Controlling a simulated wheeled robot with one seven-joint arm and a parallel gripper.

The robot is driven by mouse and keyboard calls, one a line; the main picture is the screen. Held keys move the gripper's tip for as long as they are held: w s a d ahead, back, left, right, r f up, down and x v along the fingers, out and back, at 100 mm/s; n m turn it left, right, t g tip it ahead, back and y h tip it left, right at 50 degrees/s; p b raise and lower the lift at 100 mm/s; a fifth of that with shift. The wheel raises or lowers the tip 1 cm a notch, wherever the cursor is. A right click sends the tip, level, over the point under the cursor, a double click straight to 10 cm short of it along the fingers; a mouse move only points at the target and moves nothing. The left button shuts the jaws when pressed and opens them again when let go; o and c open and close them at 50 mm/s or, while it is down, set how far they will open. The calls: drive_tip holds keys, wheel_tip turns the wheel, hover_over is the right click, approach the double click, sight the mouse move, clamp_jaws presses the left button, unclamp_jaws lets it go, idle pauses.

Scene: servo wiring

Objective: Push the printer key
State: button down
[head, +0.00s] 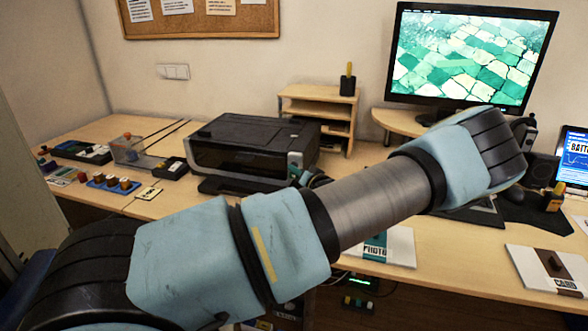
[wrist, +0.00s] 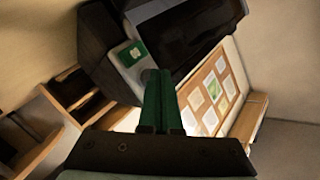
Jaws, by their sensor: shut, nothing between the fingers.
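The black printer (head: 238,148) stands on the desk left of centre in the head view. In the wrist view its dark body (wrist: 110,35) is tilted, with a pale control panel (wrist: 122,68) at its corner. The printer key (wrist: 131,54) is a green square with a white mark on that panel. My gripper (wrist: 158,74) is shut and empty, its green fingers together. Their tips appear just beside the panel, near the key; I cannot tell whether they touch. In the head view my arm hides most of the gripper near the printer's right front corner.
A wooden shelf unit (head: 318,92) stands behind the printer on the right, and a monitor (head: 470,58) farther right. Small boxes and a blue tray (head: 112,185) of parts lie to the left. A photo packet (head: 388,246) lies in front on the right. A cork board (head: 200,18) hangs behind.

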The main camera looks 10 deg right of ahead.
drive_tip(key=shift+s, duration=0.1)
idle(0.6)
drive_tip(key=shift+s+a, duration=0.25)
drive_tip(key=shift+s, duration=0.05)
drive_tip(key=s+a, duration=0.2)
drive_tip(key=s, duration=0.1)
drive_tip(key=s+p, duration=0.1)
drive_tip(key=s, duration=0.1)
drive_tip(key=shift+s+a, duration=0.15)
drive_tip(key=shift+a, duration=0.25)
drive_tip(key=shift+a, duration=0.1)
